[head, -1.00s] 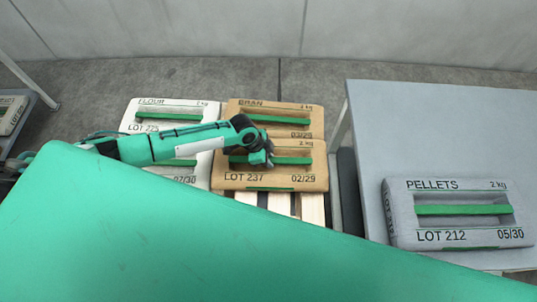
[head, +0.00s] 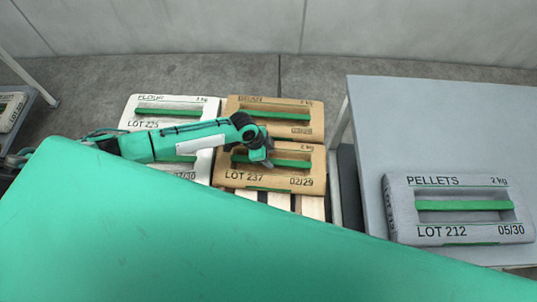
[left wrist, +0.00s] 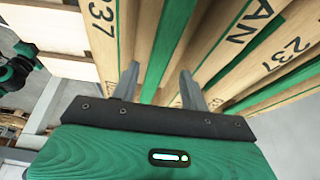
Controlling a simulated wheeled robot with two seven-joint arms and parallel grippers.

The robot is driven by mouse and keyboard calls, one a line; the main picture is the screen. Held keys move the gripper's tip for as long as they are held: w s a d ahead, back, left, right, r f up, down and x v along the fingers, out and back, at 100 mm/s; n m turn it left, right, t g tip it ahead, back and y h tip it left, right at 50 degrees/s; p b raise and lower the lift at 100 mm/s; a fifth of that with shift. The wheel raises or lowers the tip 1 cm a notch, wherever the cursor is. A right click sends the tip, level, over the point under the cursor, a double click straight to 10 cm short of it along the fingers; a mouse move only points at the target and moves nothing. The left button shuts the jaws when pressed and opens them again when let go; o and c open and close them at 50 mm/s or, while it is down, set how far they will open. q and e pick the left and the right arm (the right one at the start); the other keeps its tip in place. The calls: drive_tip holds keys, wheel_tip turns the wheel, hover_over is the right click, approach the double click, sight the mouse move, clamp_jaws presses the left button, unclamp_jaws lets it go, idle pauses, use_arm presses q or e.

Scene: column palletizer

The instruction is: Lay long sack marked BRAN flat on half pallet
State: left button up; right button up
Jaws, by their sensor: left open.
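Two brown sacks lie side by side on the half pallet (head: 281,202), one behind the other. The back one (head: 314,115) is marked BRAN. The front one (head: 315,170) reads LOT 237 02/29; its name is hidden by my arm. Both lie roughly flat, each with a green bar across a recess. My left gripper (head: 262,161) is at the front sack's bar. In the left wrist view my left gripper (left wrist: 158,85) has its fingers apart, with a green bar (left wrist: 168,45) between them. My right gripper is out of view.
White FLOUR sacks (head: 150,112) lie left of the brown ones. A grey PELLETS sack (head: 460,234) lies on the grey table (head: 430,120) at right. Bare pallet slats show in front of the brown sacks. Another sack (head: 8,110) is at far left.

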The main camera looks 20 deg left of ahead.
use_arm(q)
drive_tip(key=shift+r, duration=0.2)
drive_tip(key=v, duration=0.3)
drive_tip(key=shift+a+r+p, duration=0.1)
drive_tip(key=shift+r+p, duration=0.2)
drive_tip(key=shift+r, duration=0.1)
drive_tip(key=w+v, duration=0.1)
drive_tip(key=v, duration=0.7)
drive_tip(key=shift+s+r, duration=0.3)
drive_tip(key=shift+s, duration=0.3)
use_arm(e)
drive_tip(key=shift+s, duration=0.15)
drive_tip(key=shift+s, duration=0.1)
